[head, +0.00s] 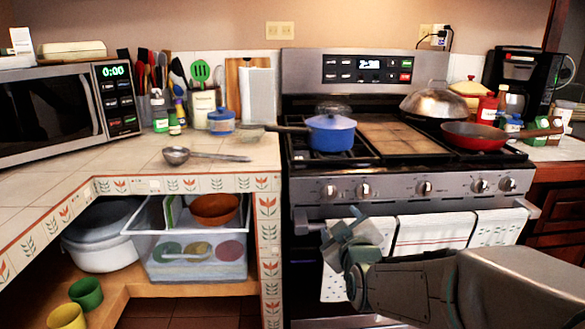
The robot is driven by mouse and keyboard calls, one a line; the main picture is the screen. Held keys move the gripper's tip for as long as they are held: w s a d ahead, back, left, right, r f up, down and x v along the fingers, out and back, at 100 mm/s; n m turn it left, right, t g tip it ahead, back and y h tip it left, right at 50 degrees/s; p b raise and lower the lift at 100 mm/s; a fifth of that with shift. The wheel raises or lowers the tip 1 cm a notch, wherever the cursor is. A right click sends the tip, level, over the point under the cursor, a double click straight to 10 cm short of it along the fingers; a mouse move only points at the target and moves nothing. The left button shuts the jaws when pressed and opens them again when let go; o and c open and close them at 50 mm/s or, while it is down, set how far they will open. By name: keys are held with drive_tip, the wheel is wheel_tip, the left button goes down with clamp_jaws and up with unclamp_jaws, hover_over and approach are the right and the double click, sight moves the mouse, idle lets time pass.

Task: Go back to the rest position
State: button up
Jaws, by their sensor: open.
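My gripper (345,228) is in front of the stove's oven door, near the hanging towels. My arm reaches in from the lower right. The jaws are open and nothing shows between them. I cannot tell from this view how far the gripper is from the towels (433,230). The stove (420,187) stands behind the arm, and the arm hides the lower part of its front.
A blue pot (331,136) and a red pan (474,137) sit on the stove. A ladle (177,156) lies on the tiled counter (120,168). A microwave (55,110) is at left.

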drive_tip(key=s+r+m+g+p, duration=0.4)
drive_tip(key=s+r+g+p, duration=0.2)
drive_tip(key=s+p, duration=0.5)
drive_tip(key=s+r+m+g+p, duration=0.4)
drive_tip(key=s+r+g+p, duration=0.3)
drive_tip(key=s+r+p, duration=0.3)
drive_tip(key=s+p, duration=0.1)
drive_tip(key=p, duration=0.2)
drive_tip(key=shift+s+d+r, duration=0.15)
drive_tip(key=shift+d+r, duration=0.05)
drive_tip(key=shift+r, duration=0.2)
